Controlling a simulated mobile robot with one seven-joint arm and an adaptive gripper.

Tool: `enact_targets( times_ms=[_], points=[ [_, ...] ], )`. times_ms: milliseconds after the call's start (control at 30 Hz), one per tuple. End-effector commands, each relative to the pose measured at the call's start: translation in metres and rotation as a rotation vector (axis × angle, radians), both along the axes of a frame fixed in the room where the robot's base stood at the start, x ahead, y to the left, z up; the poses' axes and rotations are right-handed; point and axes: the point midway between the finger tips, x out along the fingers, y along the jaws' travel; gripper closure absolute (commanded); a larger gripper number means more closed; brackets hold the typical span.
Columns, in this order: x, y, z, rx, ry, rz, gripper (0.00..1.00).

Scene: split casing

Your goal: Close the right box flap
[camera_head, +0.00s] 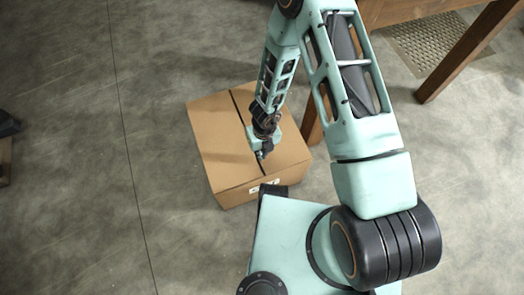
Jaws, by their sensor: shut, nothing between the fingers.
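The cardboard box (240,196) sits on the floor, with a white label on its front side. Its right flap (291,151) lies about flat over the top, partly hidden by my arm. The left flap (213,130) also lies about flat. A dark narrow seam runs between the two flaps. My gripper (262,155) is shut and empty, pointing down over the box top close to the seam, near the front edge. I cannot tell whether its fingertips touch the cardboard.
A wooden table or bench with a leg (468,52) stands at the upper right, and another leg (312,118) is close to the box's right side. A floor grate (425,42) lies under it. The grey floor left of the box is clear. A dark object (6,124) is at the left edge.

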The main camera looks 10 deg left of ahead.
Motion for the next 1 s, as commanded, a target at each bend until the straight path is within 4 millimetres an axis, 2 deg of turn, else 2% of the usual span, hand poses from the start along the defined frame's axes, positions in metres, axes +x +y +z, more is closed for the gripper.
enact_targets(
  times_ms=[100, 533, 800, 1000],
  points=[
    [0.000, 0.000, -0.009, 0.001, -0.001, 0.001, 1.00],
    [0.000, 0.001, -0.011, 0.001, -0.001, 0.001, 1.00],
    [-0.001, 0.002, -0.032, 0.001, 0.000, 0.000, 1.00],
    [-0.001, 0.003, -0.033, 0.001, 0.000, 0.001, 1.00]
  ],
)
